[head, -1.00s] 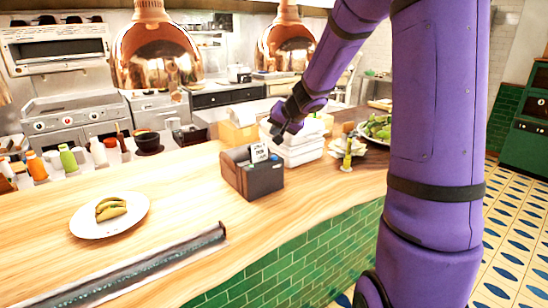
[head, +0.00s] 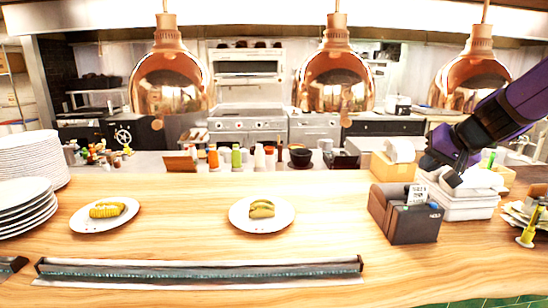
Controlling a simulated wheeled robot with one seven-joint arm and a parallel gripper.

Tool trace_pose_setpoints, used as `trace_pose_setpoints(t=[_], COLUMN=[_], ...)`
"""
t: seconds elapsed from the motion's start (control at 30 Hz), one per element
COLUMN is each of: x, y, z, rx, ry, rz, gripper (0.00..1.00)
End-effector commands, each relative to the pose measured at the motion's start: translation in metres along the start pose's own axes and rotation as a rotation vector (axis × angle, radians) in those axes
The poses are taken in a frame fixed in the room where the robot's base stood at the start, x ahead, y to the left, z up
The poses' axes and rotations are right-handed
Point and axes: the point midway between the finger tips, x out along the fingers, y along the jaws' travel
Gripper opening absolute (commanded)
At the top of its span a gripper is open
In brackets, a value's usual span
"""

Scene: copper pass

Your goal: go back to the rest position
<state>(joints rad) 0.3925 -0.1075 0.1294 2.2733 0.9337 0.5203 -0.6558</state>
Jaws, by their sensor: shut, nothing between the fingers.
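My gripper (head: 442,174) is at the right of the head view, at the end of my purple arm. It is shut and empty. It hangs above and just behind the dark receipt printer (head: 412,222), in front of the white stacked containers (head: 470,203). Whether it touches the containers cannot be told.
The wooden counter (head: 190,245) holds a plate with tacos (head: 277,221), a plate with a yellow food (head: 78,222), plate stacks (head: 25,205) at left and a long dark strip (head: 200,274) in front. Copper lamps (head: 338,82) hang above. The counter's middle is mostly clear.

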Motion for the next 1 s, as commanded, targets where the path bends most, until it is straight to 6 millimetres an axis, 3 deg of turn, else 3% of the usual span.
trace_pose_setpoints(t=[0.1,0.27,0.43,0.6,0.8,1.0], x=[-0.031,-0.071,-0.111,-0.145,-0.168,-0.173], y=[-0.027,-0.045,-0.047,-0.034,-0.017,-0.012], z=[0.034,0.081,0.130,0.171,0.196,0.202], rx=[-0.088,-0.185,-0.274,-0.340,-0.374,-0.381], ry=[-0.050,-0.116,-0.169,-0.196,-0.197,-0.196], rz=[0.001,0.033,0.098,0.182,0.258,0.281], gripper=[0.00,0.00,0.00,0.00,0.00,0.00])
